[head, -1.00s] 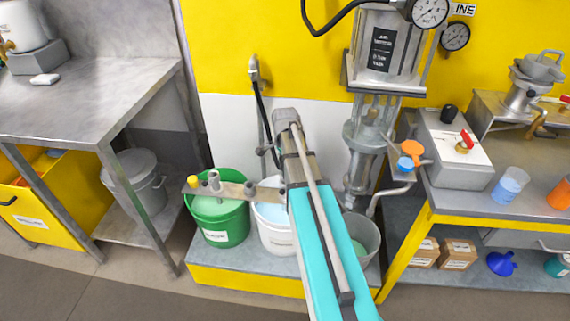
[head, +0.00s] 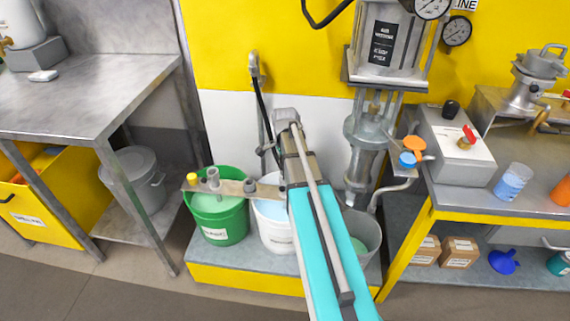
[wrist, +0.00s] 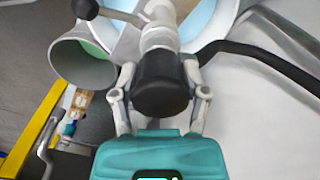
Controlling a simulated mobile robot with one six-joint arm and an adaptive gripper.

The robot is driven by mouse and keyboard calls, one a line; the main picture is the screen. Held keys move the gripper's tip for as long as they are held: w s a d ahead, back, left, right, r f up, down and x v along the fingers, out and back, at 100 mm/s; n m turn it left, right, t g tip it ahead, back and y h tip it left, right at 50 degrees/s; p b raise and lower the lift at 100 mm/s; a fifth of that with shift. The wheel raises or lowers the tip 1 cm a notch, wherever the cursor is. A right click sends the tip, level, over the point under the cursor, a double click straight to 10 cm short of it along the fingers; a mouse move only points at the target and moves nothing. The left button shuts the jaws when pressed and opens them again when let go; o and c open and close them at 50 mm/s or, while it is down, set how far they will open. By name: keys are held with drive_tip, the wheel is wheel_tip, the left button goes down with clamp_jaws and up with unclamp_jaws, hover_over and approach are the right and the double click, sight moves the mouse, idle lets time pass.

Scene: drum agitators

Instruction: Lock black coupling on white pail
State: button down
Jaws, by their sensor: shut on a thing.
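The white pail (head: 277,239) stands between the green pail and a grey pail on a low platform, partly covered by my turquoise arm in the head view. Its rim and pale blue contents (wrist: 200,22) show at the top of the wrist view. The black coupling (wrist: 160,82) is a dark cylinder on a light metal fitting with a side lever, over the white pail. My gripper (wrist: 160,90) has one finger on each side of the coupling and is shut on it. In the head view my arm hides the coupling and fingers. Whether the coupling is locked cannot be told.
A metal bar (head: 236,188) with several knobs lies over the green pail (head: 219,207). A grey pail (head: 362,236) stands right of the white one. A black hose (wrist: 258,52) curves close by on the right in the wrist view. A metal pump column (head: 367,140) stands behind.

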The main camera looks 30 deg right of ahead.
drive_tip(key=shift+f+b, duration=0.6)
drive_tip(key=shift+f, duration=0.05)
idle(0.9)
unclamp_jaws()
drive_tip(key=shift+c, duration=0.4)
drive_tip(key=shift+r, duration=0.1)
idle(0.4)
wheel_tip(320, 180, up, 10)
drive_tip(key=p, duration=1)
